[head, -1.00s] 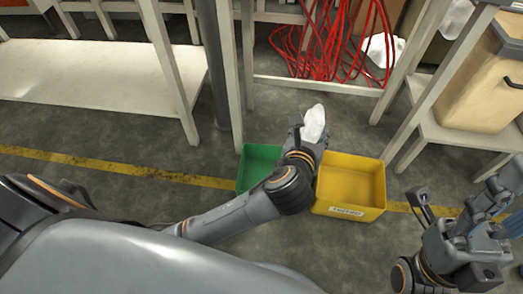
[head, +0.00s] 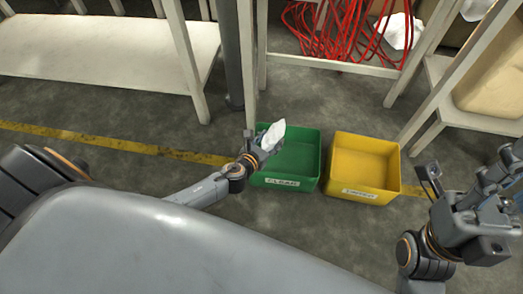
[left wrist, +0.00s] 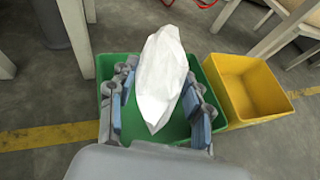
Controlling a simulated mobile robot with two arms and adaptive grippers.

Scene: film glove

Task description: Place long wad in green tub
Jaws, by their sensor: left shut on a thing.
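A long white wad (head: 274,136) is held in my left gripper (head: 262,144), whose fingers are shut on it. In the left wrist view the wad (left wrist: 161,80) stands out lengthwise between the two fingers of the gripper (left wrist: 160,110). The green tub (head: 285,183) sits on the floor, with a label on its front that seems to read "CLEAN". The gripper and wad are above the tub's left part in the head view. In the left wrist view the green tub (left wrist: 205,100) lies beneath the wad. My right gripper (head: 460,205) is at the right, its fingers apart and empty.
A yellow tub (head: 362,192) with a label stands just right of the green tub and looks empty. A tangle of red cable (head: 340,35) hangs behind. A pale table (head: 110,50) stands at left, and shelf legs stand behind the tubs.

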